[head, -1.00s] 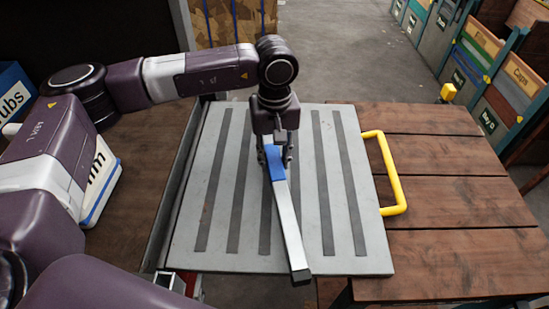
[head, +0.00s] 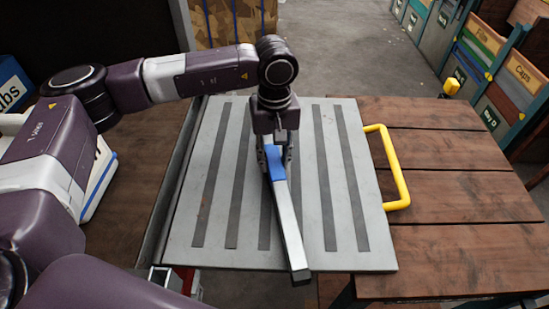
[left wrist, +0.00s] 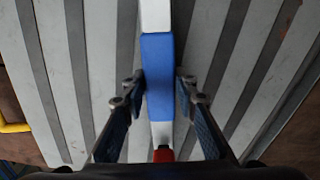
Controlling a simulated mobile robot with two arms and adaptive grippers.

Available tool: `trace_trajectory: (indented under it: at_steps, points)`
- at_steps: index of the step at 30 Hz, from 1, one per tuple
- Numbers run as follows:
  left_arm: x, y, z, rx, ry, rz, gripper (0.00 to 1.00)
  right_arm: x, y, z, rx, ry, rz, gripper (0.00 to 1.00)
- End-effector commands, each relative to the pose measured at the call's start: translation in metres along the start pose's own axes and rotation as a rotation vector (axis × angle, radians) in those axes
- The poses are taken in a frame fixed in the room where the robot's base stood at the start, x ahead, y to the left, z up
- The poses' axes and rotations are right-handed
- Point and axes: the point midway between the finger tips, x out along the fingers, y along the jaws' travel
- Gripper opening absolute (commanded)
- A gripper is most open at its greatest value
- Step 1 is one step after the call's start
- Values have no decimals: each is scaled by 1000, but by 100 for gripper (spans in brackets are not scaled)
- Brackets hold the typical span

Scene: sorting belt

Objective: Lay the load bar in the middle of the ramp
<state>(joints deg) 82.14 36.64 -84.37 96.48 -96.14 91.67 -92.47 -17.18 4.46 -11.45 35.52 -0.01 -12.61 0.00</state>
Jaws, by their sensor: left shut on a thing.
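The load bar (head: 287,215) is a long silver bar with a blue middle band and a dark near end. It lies lengthwise over the ramp (head: 205,220), a grey plate with several dark strips, and slants slightly across them. My left gripper (head: 276,168) is above the ramp and shut on the bar at the blue band. In the left wrist view the fingers flank the blue band (left wrist: 158,75), and a red end (left wrist: 163,155) shows. I cannot tell whether the bar touches the ramp. My right gripper is out of view.
A yellow handle (head: 402,190) stands at the ramp's right edge, next to a brown plank table (head: 460,190) with clear room. A dark brown surface (head: 140,190) lies left of the ramp. Labelled bins (head: 495,85) stand at the far right.

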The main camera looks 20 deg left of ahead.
Motion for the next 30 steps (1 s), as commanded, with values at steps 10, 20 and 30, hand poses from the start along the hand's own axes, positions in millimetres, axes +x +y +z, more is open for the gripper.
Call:
trace_trajectory:
  at_steps: [10, 20, 30]
  points:
    - [3, 1, -1, 0, 3, 4, 39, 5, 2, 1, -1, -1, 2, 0]
    - [7, -1, 1, 0, -2, -3, 53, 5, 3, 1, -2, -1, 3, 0]
    - [6, 0, 0, 0, 0, -1, 70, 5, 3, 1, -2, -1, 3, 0]
